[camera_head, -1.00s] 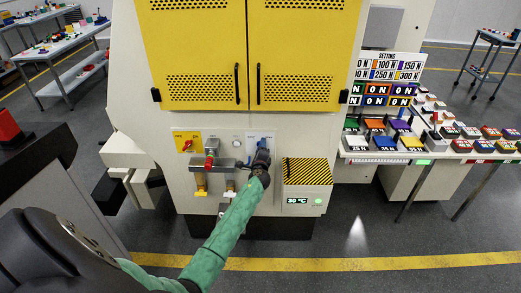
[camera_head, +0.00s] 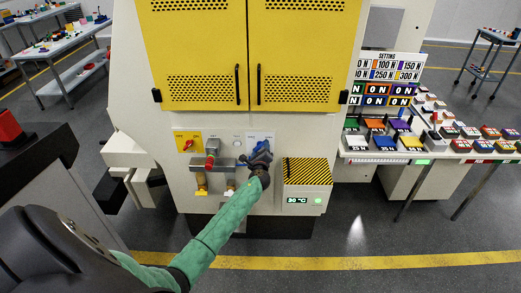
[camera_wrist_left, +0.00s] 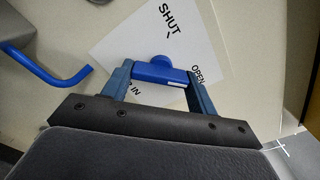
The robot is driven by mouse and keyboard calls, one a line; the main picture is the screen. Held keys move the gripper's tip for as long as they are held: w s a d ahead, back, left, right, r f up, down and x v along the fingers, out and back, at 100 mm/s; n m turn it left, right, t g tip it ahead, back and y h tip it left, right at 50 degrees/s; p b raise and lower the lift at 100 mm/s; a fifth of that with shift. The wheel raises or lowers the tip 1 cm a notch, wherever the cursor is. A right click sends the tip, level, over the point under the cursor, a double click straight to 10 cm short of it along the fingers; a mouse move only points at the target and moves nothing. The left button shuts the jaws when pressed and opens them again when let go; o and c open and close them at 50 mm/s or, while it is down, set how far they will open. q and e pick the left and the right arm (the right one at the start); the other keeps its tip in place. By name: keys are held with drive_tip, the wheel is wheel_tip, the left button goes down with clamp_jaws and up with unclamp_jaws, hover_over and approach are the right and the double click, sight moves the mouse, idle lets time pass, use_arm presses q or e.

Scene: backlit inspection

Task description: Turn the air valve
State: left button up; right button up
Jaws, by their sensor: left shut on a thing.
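The air valve has a blue handle (camera_wrist_left: 163,73), seen in the wrist view on a white plate (camera_wrist_left: 120,48) marked SHUT and OPEN, with "IN" partly hidden. My left gripper (camera_wrist_left: 160,86) has one finger on each side of the handle and is shut on it. In the head view my left gripper (camera_head: 258,158) is at the right part of the machine's lower panel, covering the valve and most of its plate. My right gripper is not in view.
A bent blue bar (camera_wrist_left: 60,75) is left of the valve in the wrist view. Left of my gripper are a red-handled fitting (camera_head: 210,162) and a yellow plate (camera_head: 187,142). A striped box (camera_head: 307,171) reading 30 °C juts out on the right.

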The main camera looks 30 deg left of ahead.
use_arm(q)
drive_tip(key=shift+f, duration=0.1)
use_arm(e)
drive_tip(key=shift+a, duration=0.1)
use_arm(q)
drive_tip(key=o, duration=1)
drive_tip(key=shift+d, duration=0.1)
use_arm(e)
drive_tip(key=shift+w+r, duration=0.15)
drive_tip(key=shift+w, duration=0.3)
use_arm(q)
drive_tip(key=b+v, duration=0.2)
drive_tip(key=v, duration=0.5)
drive_tip(key=shift+s+d, duration=0.2)
drive_tip(key=shift+s, duration=0.15)
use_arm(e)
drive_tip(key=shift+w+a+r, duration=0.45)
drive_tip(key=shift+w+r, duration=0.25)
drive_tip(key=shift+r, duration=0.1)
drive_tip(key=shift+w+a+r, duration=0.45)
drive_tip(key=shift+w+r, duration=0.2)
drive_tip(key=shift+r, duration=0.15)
